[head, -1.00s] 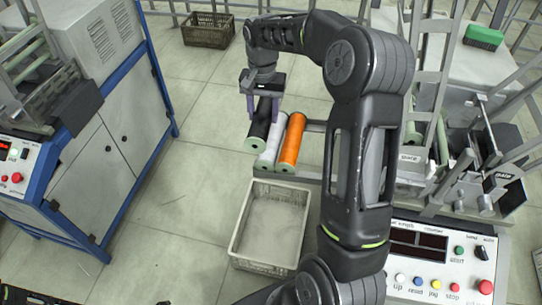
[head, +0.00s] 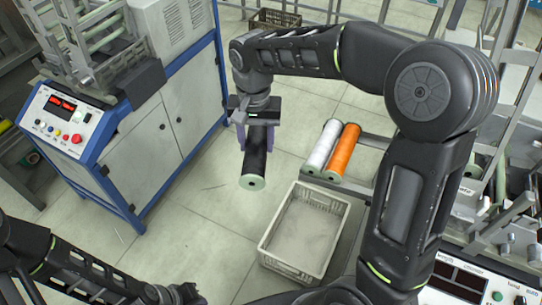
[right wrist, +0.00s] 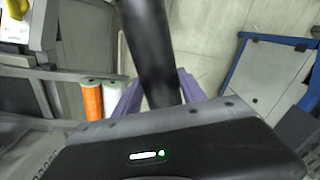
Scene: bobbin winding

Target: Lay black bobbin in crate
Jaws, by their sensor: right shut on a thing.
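The black bobbin (head: 256,162) has a pale green end and hangs in the purple fingers of my right gripper (head: 259,141), which is shut on it. It is held above the floor, left of the crate and apart from it. In the right wrist view the black bobbin (right wrist: 152,50) runs lengthwise between the fingers. The crate (head: 288,271) is a light grey, open box that looks empty, in front of the bobbin rack. My left arm shows at the lower left of the head view, but its fingers do not.
A white bobbin (head: 320,147) and an orange bobbin (head: 344,148) lie side by side on the rack, behind the crate. A blue-framed cabinet machine (head: 176,122) stands at the left. A brown crate (head: 274,19) is far back. Floor left of the crate is clear.

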